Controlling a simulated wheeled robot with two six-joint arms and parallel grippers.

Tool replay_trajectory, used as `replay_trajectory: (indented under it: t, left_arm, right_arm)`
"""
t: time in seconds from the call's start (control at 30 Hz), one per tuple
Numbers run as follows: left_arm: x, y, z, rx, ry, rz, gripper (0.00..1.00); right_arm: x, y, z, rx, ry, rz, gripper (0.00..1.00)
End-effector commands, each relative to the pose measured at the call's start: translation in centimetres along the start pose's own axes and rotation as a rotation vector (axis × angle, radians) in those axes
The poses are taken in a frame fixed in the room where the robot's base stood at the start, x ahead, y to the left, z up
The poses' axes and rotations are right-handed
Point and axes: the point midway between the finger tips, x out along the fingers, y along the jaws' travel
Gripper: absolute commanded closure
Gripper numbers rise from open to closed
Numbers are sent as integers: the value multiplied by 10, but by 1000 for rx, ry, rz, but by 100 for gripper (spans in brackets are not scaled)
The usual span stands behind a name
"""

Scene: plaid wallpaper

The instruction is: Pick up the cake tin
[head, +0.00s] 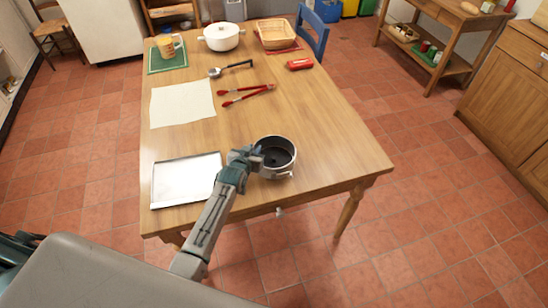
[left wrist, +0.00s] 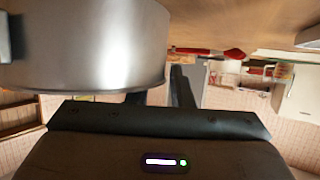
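The cake tin (head: 277,150) is a round metal tin with a dark inside. It stands near the front right part of the wooden table, with a small latch on its near side. My left gripper (head: 258,157) is at the tin's left rim. In the left wrist view, the tin's shiny wall (left wrist: 90,45) fills the upper left. The left gripper's fingers (left wrist: 160,92) show apart there, one partly hidden behind the tin's wall and the other just outside it. A gap shows beside the outer finger, and a firm hold is not visible. My right gripper is not in view.
On the table (head: 310,120) lie a silver tray (head: 187,180), a white cloth (head: 182,103), red tongs (head: 247,95), a ladle (head: 230,68) and a red item (head: 299,64). A white pot (head: 222,38), basket (head: 275,34) and mug (head: 167,47) stand farther back. Right of the tin is clear.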

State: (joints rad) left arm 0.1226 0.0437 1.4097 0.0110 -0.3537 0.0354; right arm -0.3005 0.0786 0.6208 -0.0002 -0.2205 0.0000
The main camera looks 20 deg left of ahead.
Motion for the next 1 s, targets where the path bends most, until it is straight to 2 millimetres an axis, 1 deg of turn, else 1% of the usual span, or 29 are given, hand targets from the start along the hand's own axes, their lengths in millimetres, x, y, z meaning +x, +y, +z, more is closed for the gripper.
replay_trajectory:
  t: [0.03, 0.07, 0.1, 0.67, 0.87, 1.0]
  left_arm:
    - [0, 0, 0, 0, -1, 0, 91]
    - [0, 0, 0, 0, -1, 0, 96]
    - [0, 0, 0, 0, -1, 0, 100]
    - [-1, 0, 1, 0, -5, 0, 100]
    - [-5, 0, -11, 0, -2, -1, 100]
    - [-9, 0, -23, 0, 1, -1, 100]
  right_arm:
    - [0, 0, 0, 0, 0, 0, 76]
    - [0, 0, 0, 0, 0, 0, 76]
    - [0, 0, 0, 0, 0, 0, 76]
    - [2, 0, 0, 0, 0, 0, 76]
    - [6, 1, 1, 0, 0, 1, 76]
    - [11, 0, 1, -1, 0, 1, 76]
